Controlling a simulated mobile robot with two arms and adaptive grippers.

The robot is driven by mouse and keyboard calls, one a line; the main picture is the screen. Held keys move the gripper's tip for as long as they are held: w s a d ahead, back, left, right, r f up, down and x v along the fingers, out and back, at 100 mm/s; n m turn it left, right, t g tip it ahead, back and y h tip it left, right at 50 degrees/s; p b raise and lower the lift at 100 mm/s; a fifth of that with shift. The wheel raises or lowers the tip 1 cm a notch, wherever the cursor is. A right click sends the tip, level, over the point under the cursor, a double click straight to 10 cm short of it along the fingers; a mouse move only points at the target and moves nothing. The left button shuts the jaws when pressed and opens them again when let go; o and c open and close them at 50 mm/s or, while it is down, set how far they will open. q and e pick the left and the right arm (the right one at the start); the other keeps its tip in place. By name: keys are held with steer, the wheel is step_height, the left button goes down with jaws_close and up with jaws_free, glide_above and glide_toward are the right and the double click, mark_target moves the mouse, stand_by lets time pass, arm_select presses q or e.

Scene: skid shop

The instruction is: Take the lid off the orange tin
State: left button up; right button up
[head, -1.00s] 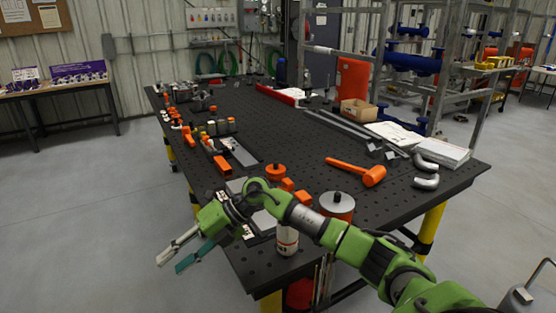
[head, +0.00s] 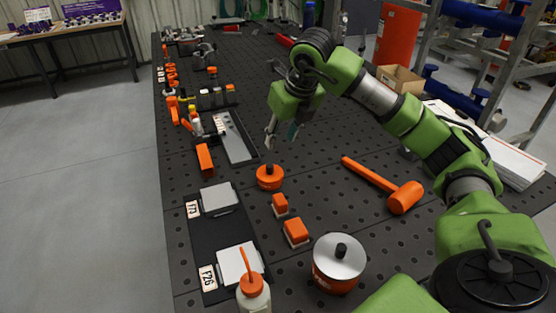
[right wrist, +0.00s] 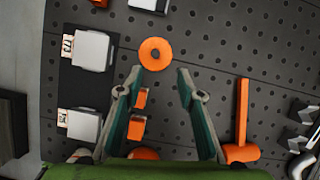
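An orange tin (head: 333,280) with a flat silver lid (head: 340,255) and black knob stands upright near the table's front; the lid sits on it. A low round orange piece with a black knob (head: 270,179) lies farther back, beyond two small orange blocks. My right gripper (head: 281,138) is open and empty, pointing down above the table behind this round piece. In the right wrist view, the round orange piece (right wrist: 155,54) appears just beyond and between the open fingertips (right wrist: 158,75). I cannot make out the silver lid there. My left gripper is not in view.
An orange mallet (head: 385,186) lies right of the round piece. A white bottle with an orange nozzle (head: 253,295) stands at the front. Black mat (head: 209,254) with grey plates lies left. Small tools line the left edge; a cardboard box (head: 400,78) stands right.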

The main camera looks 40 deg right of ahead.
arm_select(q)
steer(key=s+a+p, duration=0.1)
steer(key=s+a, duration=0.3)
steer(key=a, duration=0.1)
arm_select(e)
glide_toward(270, 166)
steer(key=x, duration=0.3)
steer(key=shift+w+d+f, duration=0.15)
steer(key=shift+w+f, duration=0.05)
steer(key=shift+w, duration=0.2)
steer(key=shift+p+x, duration=0.75)
steer(key=shift+x, duration=0.2)
steer(key=p+x, duration=0.1)
steer(key=x, duration=0.2)
steer(key=shift+s+f, duration=0.15)
steer(key=shift+f, duration=0.35)
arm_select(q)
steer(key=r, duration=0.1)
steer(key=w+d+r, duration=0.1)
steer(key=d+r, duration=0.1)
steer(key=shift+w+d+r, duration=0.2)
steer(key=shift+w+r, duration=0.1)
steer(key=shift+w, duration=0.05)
arm_select(e)
jaws_close()
